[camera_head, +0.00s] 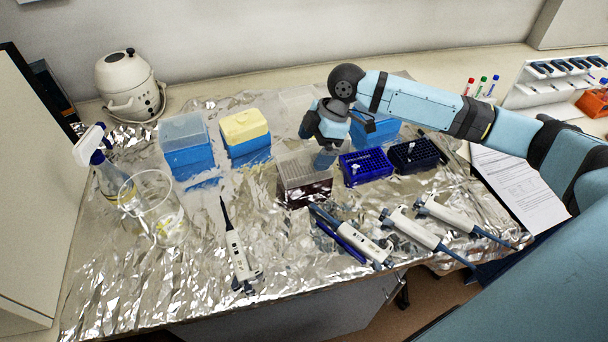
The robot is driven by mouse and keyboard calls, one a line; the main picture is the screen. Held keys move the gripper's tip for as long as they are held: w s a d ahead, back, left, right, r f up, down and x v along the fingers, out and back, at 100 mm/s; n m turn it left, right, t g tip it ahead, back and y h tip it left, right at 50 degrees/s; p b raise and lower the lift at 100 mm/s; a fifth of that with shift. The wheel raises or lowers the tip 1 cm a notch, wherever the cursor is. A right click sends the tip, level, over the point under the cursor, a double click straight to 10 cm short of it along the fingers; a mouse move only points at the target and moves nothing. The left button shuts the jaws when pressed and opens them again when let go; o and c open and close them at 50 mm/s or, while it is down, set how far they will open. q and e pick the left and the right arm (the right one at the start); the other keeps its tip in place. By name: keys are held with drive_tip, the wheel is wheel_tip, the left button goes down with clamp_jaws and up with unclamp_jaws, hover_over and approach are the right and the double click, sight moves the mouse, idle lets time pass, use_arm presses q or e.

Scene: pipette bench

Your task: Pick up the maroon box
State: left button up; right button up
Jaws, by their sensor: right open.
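The maroon box (306,192) stands upright on the foil-covered bench near the middle. It has a dark maroon lower body and a pale grey, see-through upper part. My right gripper (325,158) reaches in from the right and points down at the box's back right corner. It is open, and no object shows between its fingers. The fingers overlap the box's edge in the picture, so I cannot tell whether they touch it. My left gripper is not in view.
Dark blue racks (365,168) stand right of the maroon box. Blue boxes with a clear lid (186,132) and a yellow lid (244,125) stand to the left. Several pipettes (240,255) lie in front. A glass beaker (160,215) and spray bottle (105,170) stand at left.

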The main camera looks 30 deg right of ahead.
sight(309, 159)
drive_tip(key=shift+x, duration=0.8)
drive_tip(key=shift+d+p+x, duration=0.1)
drive_tip(key=shift+p+x, duration=0.05)
drive_tip(key=shift+x, duration=1.15)
drive_tip(key=shift+d+p+x, duration=0.15)
drive_tip(key=shift+x, duration=1.15)
drive_tip(key=shift+w, duration=0.1)
drive_tip(key=c, duration=0.7)
